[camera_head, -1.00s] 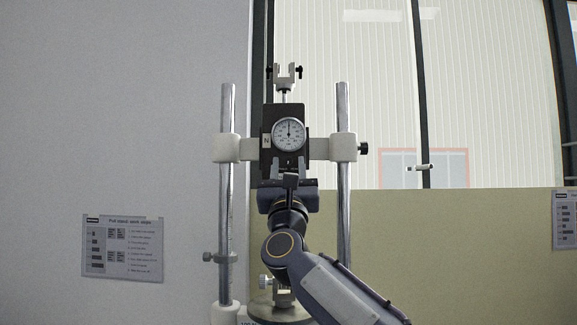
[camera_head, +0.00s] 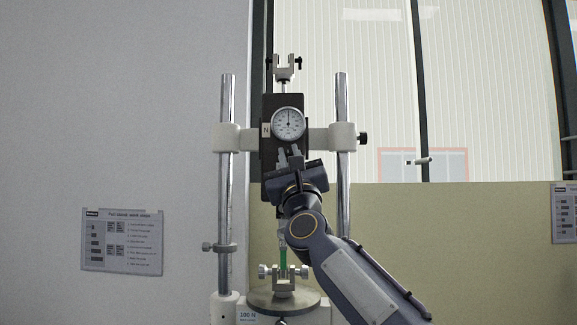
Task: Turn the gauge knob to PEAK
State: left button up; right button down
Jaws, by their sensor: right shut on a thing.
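The force gauge (camera_head: 269,141) is a black box with a round white dial (camera_head: 288,124), clamped upright on the crossbar of the test stand. Its dial needle points about straight up. My right gripper (camera_head: 289,155) is at the lower front of the gauge, just below the dial. It is tilted and shut on a small part there, apparently the gauge knob. The fingers hide the knob, so its setting cannot be read. My left gripper is not in view.
Two steel columns (camera_head: 341,105) flank the gauge, with a white crossbar (camera_head: 227,138) between them. A lower clamp (camera_head: 283,273) with a green piece stands on a round base (camera_head: 262,298). A printed work-steps sheet (camera_head: 122,241) is on the left wall.

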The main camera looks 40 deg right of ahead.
jog(key=n+y, duration=0.4)
jog(key=n, duration=0.1)
jog(key=shift+s+d+t+y+b, duration=0.2)
jog(key=shift+t+y+b, duration=0.1)
jog(key=shift+t+b, duration=0.1)
jog(key=n+y, duration=0.3)
jog(key=shift+r, duration=0.25)
jog(key=n+y+p, duration=0.1)
jog(key=n, duration=0.1)
jog(key=n+g+y, duration=0.1)
jog(key=n, duration=0.1)
jog(key=shift+s+d+r+y+p, duration=0.1)
jog(key=shift+d+r+y+p, duration=0.05)
jog(key=shift+y+p, duration=0.25)
jog(key=shift+n+g+y+p, duration=0.45)
jog(key=shift+n+g, duration=0.25)
jog(key=shift+n, duration=0.2)
